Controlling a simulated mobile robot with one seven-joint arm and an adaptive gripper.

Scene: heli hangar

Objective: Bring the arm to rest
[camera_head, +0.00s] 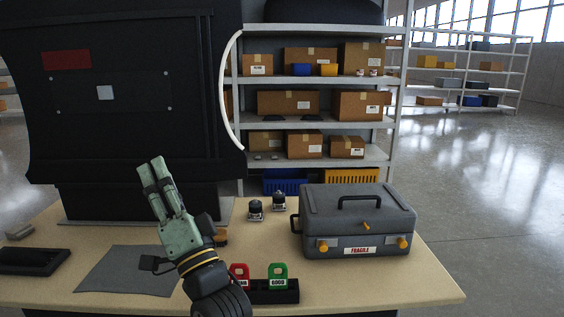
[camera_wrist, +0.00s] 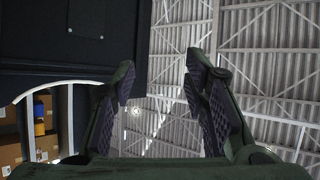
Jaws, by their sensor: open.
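My gripper (camera_head: 157,172) is raised above the workbench in the head view, fingers pointing up and slightly left, in front of the large dark machine. In the wrist view my gripper (camera_wrist: 158,88) shows two dark padded fingers spread apart with nothing between them. The wrist camera looks up toward the roof trusses. My arm stands above the bench and covers part of the grey mat and part of the tag holder.
The bench (camera_head: 410,285) holds a grey case (camera_head: 350,215), two small dark items (camera_head: 255,210), a red tag (camera_head: 240,273), a green tag (camera_head: 278,273), a grey mat (camera_head: 120,272) and a black tray (camera_head: 35,261). The dark machine (camera_head: 120,130) stands close behind my gripper.

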